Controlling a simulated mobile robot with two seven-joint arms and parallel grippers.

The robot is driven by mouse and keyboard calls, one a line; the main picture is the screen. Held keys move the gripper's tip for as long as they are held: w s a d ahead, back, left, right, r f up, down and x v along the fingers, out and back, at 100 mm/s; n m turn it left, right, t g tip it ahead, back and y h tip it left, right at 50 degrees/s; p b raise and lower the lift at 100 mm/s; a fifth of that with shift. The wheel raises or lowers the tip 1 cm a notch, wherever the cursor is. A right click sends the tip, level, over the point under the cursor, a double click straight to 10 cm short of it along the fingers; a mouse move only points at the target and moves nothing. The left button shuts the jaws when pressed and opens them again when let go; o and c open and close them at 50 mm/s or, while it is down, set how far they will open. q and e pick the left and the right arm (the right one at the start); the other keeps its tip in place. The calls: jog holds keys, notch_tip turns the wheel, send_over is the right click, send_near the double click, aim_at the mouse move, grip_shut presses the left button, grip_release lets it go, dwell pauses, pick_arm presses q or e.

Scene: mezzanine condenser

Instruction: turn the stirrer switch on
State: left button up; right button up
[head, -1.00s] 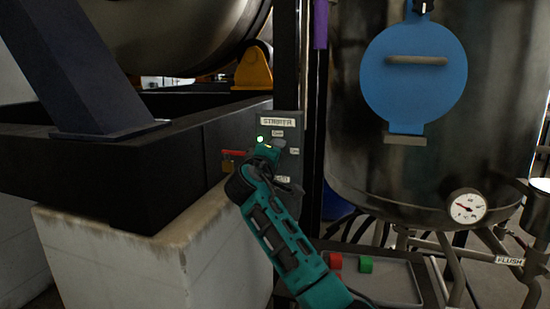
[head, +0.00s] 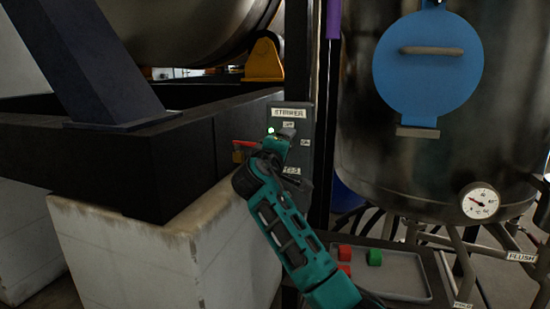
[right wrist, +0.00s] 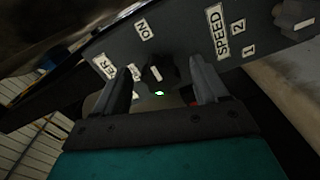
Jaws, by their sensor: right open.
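The stirrer panel (head: 309,122) is a grey plate on a dark post, labelled STIRRER, OFF, ON and SPEED. A lit green lamp (head: 270,130) shows at its left edge. In the right wrist view the dark stirrer switch knob (right wrist: 161,70) sits below the ON label, with the lamp just below it. My right gripper (head: 280,140) is at the panel and covers part of it. In the right wrist view its open fingers (right wrist: 161,72) stand on either side of the knob; contact cannot be told. Which way the knob points is unclear. My left gripper is not in view.
Another knob (right wrist: 278,15) sits beyond the SPEED label. A red bar with a padlock (head: 237,155) is left of the panel. A concrete block (head: 150,250) is below. A tray (head: 405,275) with red and green blocks and a steel tank (head: 365,130) are on the right.

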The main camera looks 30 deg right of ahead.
jog(key=v, duration=1.1)
jog(key=shift+a, duration=0.2)
jog(key=shift+s, duration=0.15)
jog(key=s+a+f+n+y+p, duration=0.1)
jog(key=s+a+f+n+y, duration=0.3)
jog(key=f, duration=0.9)
jog(key=s+a+f+m+y, duration=0.1)
jog(key=a+f+y, duration=0.35)
jog(key=f, duration=0.85)
jog(key=s+a+f+m+y+p, duration=0.1)
jog(key=s+a+f+m+y, duration=0.1)
jog(key=s+f, duration=0.4)
jog(key=s+a+f+m+g+y, duration=0.1)
jog(key=s+f+y, duration=0.4)
jog(key=s, duration=0.8)
notch_tip(320, 180, down, 2)
jog(key=shift+s+a+f+m+p, duration=0.1)
jog(key=shift+s+a+m+p, duration=0.3)
jog(key=shift+m, duration=0.8)
